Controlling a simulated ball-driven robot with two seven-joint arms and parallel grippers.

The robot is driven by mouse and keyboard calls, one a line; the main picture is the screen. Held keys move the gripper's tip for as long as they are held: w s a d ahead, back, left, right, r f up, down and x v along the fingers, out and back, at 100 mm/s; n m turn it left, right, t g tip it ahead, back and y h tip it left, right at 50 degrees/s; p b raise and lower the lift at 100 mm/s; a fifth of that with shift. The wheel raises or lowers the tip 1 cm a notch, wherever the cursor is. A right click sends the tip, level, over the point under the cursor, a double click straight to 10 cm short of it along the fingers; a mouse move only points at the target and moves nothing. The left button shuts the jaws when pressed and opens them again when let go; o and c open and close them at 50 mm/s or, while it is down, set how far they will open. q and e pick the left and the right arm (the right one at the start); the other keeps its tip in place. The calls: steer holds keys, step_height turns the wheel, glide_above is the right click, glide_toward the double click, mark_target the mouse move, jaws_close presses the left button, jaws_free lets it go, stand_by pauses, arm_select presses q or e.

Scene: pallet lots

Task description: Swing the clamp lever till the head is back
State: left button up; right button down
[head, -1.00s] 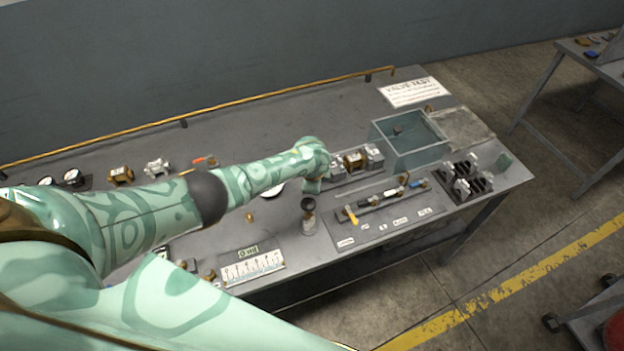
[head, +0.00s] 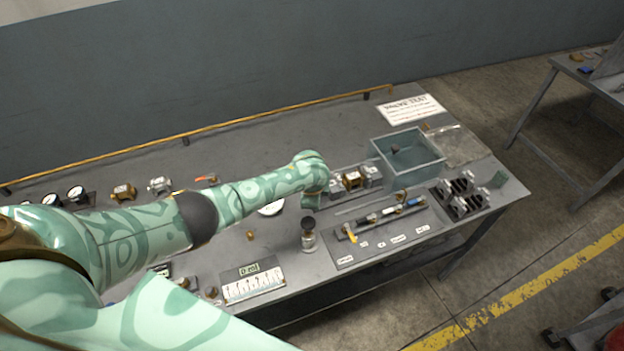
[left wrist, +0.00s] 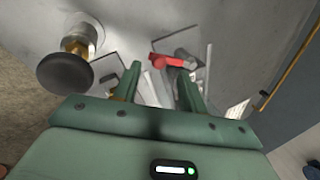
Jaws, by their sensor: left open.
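My left gripper (head: 312,195) hangs over the middle of the bench, at the left end of the clamp fixture. Its fingers are hidden by the hand in the head view. In the left wrist view the two fingers (left wrist: 157,85) are apart with nothing held between them. A red lever (left wrist: 172,61) lies beyond the fingertips, joined to a grey metal clamp (left wrist: 190,62); I cannot tell if the fingers touch it. In the head view the fixture shows grey blocks (head: 371,174) around a brass body (head: 352,181); the lever is hidden there. My right gripper is not in view.
A dark knob on a stem (head: 307,226) stands close in front of the hand; it also shows in the left wrist view (left wrist: 65,73). A yellow rail (head: 240,121) runs along the back.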

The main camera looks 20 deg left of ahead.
arm_select(q)
steer(key=p+v, duration=0.4)
steer(key=v, duration=0.8)
steer(key=shift+r, duration=0.3)
